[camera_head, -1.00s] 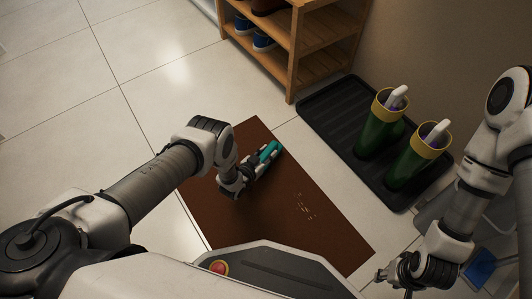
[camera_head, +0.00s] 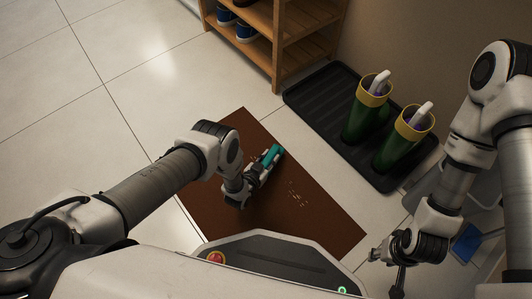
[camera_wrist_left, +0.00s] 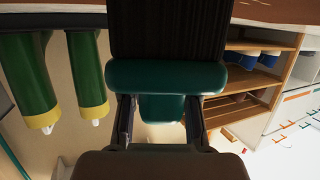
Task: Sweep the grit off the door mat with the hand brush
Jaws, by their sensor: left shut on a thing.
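The brown door mat (camera_head: 322,233) lies on the tiled floor. Pale grit (camera_head: 297,193) is scattered on it right of its middle. My left gripper (camera_head: 259,172) is over the mat, shut on the teal hand brush (camera_head: 273,154). In the left wrist view the brush (camera_wrist_left: 165,77) sits across the fingers, with its dark bristles (camera_wrist_left: 170,30) pointing up in the picture. The brush is above and left of the main grit patch; whether its bristles touch the mat is hidden. My right gripper (camera_head: 378,254) is beyond the mat's right corner; its fingers are too unclear to judge.
A black boot tray (camera_head: 315,96) with two green boots (camera_head: 366,112) (camera_head: 402,143) stands along the wall. A wooden shoe rack (camera_head: 277,52) is at the back. A blue dustpan-like object (camera_head: 467,243) is near my right arm. Floor left of the mat is clear.

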